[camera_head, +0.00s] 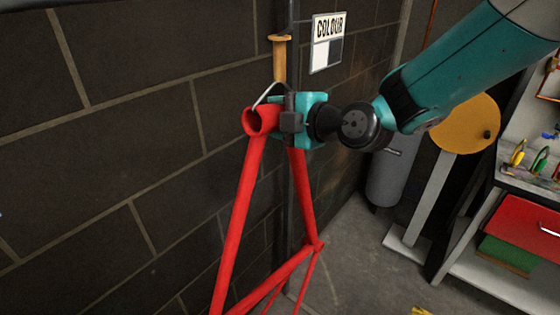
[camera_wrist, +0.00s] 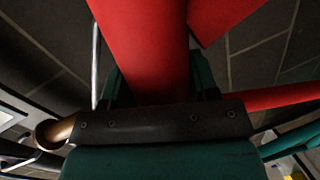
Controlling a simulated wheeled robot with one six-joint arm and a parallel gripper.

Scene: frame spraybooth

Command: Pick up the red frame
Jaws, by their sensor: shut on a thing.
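The red frame (camera_head: 236,220) hangs in front of the dark block wall in the head view, with its open tube end at the top and its lower part cut off by the picture edge. My gripper (camera_head: 289,118) is at the top of the frame, shut on the red tube just right of the open end. A thin metal hook (camera_head: 266,92) shows just above the tube, below a wooden peg (camera_head: 279,60). I cannot tell whether the hook still touches the frame. In the wrist view the red tube (camera_wrist: 145,45) runs down between the teal fingers.
A sign reading COLOUR (camera_head: 328,42) is on the wall. A grey cylinder (camera_head: 392,175) stands behind my arm, beside a round orange disc (camera_head: 466,124) on a post. A workbench with a red drawer (camera_head: 522,228) is at the right. Floor between wall and bench is mostly clear.

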